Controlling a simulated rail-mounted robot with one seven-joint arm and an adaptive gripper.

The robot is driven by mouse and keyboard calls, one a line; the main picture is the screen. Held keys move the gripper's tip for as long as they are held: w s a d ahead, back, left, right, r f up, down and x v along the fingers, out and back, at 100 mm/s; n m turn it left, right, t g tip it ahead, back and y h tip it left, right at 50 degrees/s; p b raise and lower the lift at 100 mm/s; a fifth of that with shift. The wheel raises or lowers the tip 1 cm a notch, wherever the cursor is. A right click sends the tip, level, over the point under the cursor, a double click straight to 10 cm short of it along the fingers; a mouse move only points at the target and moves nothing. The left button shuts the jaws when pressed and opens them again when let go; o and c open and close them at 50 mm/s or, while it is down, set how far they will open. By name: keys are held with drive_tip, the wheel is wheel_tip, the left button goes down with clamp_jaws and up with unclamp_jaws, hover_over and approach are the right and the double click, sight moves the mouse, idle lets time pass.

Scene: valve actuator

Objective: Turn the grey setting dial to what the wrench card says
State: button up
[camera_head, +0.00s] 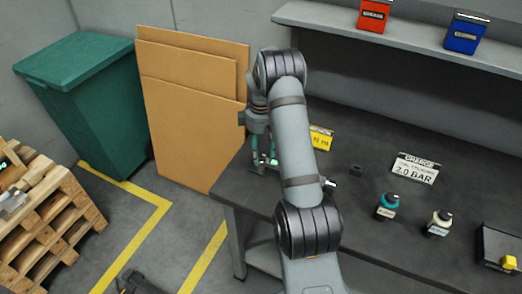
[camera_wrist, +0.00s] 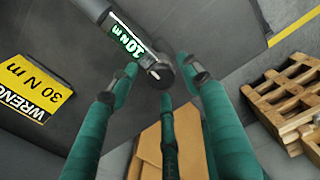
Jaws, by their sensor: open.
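A yellow wrench card (camera_wrist: 35,88) reads "WRENCH 30 N m" at the left of the wrist view; in the head view the card (camera_head: 320,138) stands on the bench, partly behind my arm. My gripper (camera_wrist: 158,76) has teal fingers spread open around the dial end, with no clear contact visible. In the head view my gripper (camera_head: 264,158) is at the bench's left edge.
A white card (camera_head: 415,168) reads "2.0 BAR" on the bench. Red (camera_head: 373,15) and blue (camera_head: 465,33) containers sit on the shelf. Cardboard sheets (camera_head: 190,120) stand left of the bench.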

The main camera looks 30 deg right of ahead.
drive_tip(key=shift+c, duration=1.2)
drive_tip(key=shift+w, duration=0.1)
drive_tip(key=c, duration=0.9)
